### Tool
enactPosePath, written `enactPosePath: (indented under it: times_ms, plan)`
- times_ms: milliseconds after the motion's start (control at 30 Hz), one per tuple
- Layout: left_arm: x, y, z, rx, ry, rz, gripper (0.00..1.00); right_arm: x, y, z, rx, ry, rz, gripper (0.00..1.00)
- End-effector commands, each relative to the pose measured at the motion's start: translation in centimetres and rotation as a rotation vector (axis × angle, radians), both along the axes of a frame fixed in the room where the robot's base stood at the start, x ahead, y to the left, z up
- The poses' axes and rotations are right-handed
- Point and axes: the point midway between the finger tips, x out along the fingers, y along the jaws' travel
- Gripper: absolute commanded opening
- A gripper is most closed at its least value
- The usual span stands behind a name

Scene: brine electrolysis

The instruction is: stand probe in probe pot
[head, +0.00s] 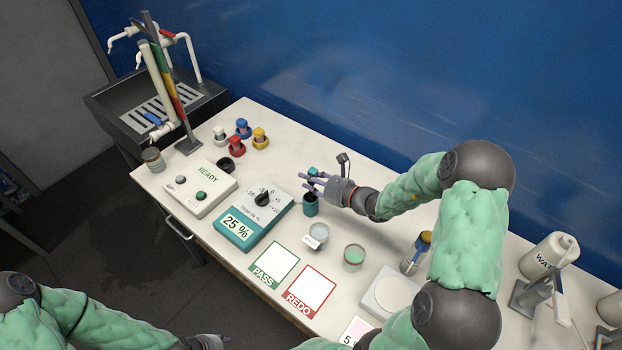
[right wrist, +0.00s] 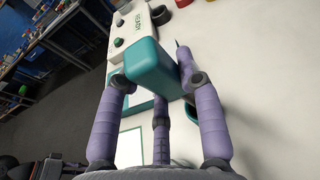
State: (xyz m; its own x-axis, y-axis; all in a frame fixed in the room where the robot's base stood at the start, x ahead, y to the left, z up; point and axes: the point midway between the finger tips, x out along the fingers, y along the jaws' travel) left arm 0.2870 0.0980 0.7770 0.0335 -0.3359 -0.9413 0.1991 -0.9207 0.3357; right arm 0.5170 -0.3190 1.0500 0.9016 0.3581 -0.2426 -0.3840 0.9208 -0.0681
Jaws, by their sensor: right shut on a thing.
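My right gripper (head: 318,184) is above the bench, its fingers closed around a small teal piece, the probe (head: 312,171). In the right wrist view the fingers (right wrist: 158,90) surround a large teal block (right wrist: 150,66), which looks like the probe's handle. The probe's lower end cannot be made out clearly. A dark teal pot (head: 311,207), which looks like the probe pot, stands upright on the bench just below the fingers. Whether the probe touches it cannot be told. My left gripper (head: 210,341) is at the bottom edge, partly cut off.
A teal meter reading 25 % (head: 236,226) and a READY box (head: 200,190) stand left of the pot. Coloured plugs (head: 260,138) are behind.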

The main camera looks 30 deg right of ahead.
Motion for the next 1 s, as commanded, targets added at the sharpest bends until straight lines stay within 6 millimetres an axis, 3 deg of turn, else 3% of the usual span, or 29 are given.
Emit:
enactPosePath:
  times_ms: [600, 1000]
  plan:
    - [0.0, 0.0, -3.7, 0.000, 0.000, 0.000, 0.40, 0.2, 0.0, -4.4, 0.001, 0.000, 0.000, 0.00]
    - [0.0, 0.0, -4.1, 0.000, 0.000, 0.000, 0.40, 0.2, 0.0, -4.8, 0.000, 0.000, 0.000, 0.00]
